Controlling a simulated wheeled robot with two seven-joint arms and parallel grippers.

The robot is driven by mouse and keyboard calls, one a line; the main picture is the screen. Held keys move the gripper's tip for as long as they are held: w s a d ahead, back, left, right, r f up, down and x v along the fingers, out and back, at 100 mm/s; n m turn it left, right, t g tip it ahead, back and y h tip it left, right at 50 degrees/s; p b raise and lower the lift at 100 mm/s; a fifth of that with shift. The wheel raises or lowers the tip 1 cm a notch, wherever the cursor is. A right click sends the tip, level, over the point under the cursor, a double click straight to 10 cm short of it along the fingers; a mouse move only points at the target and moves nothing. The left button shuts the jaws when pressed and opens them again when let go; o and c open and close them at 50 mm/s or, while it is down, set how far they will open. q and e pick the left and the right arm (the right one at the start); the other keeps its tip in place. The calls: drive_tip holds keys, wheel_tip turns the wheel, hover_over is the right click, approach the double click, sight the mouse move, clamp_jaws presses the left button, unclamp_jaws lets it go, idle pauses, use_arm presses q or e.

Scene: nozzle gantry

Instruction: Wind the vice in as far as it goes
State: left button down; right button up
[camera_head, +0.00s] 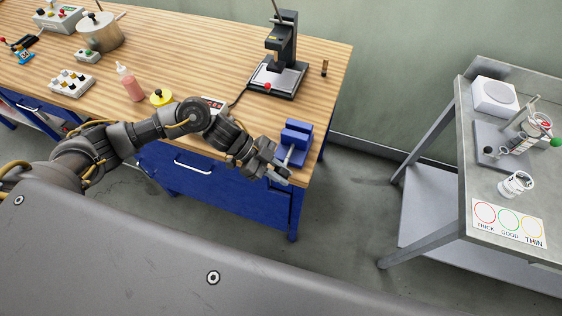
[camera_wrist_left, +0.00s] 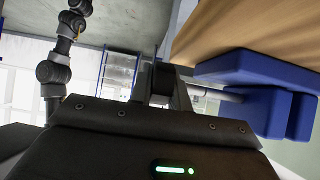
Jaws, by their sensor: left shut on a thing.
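The blue vice (camera_head: 297,135) is fixed at the front right corner of the wooden workbench, and its blue body also shows in the left wrist view (camera_wrist_left: 262,108). A grey screw shaft (camera_head: 289,155) sticks out of its front. My left gripper (camera_head: 276,172) is at the outer end of this shaft and is shut on the vice handle. The fingers hide most of the handle. In the left wrist view, the shaft (camera_wrist_left: 226,96) runs from the fingers to the vice body. My right gripper is not in view.
A black press (camera_head: 283,60) stands behind the vice on the workbench (camera_head: 190,50). A grey metal side table (camera_head: 462,150) stands right across a clear floor gap.

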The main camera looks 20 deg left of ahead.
sight(287, 173)
use_arm(q)
drive_tip(key=y+p, duration=0.2)
drive_tip(key=p, duration=0.1)
drive_tip(key=y+p, duration=0.2)
drive_tip(key=p, duration=0.2)
drive_tip(key=y+p, duration=0.2)
drive_tip(key=p, duration=0.1)
drive_tip(key=shift+d+r+t, duration=0.1)
drive_tip(key=shift+r+t, duration=0.2)
drive_tip(key=shift+r, duration=0.1)
drive_tip(key=y+p, duration=0.1)
drive_tip(key=y, duration=0.2)
drive_tip(key=shift+w+f+p, duration=0.1)
drive_tip(key=shift+f+p, duration=0.15)
drive_tip(key=shift+p, duration=0.15)
drive_tip(key=shift+f+y, duration=0.15)
drive_tip(key=shift+y, duration=1.35)
drive_tip(key=c, duration=1.3)
unclamp_jaws()
drive_tip(key=shift+r, duration=0.35)
drive_tip(key=r, duration=0.3)
drive_tip(key=d+r, duration=0.1)
drive_tip(key=r, duration=0.5)
drive_tip(key=shift+d+r+b, duration=0.1)
drive_tip(key=shift+d+b, duration=0.1)
drive_tip(key=shift+b, duration=0.15)
drive_tip(key=shift+r, duration=0.35)
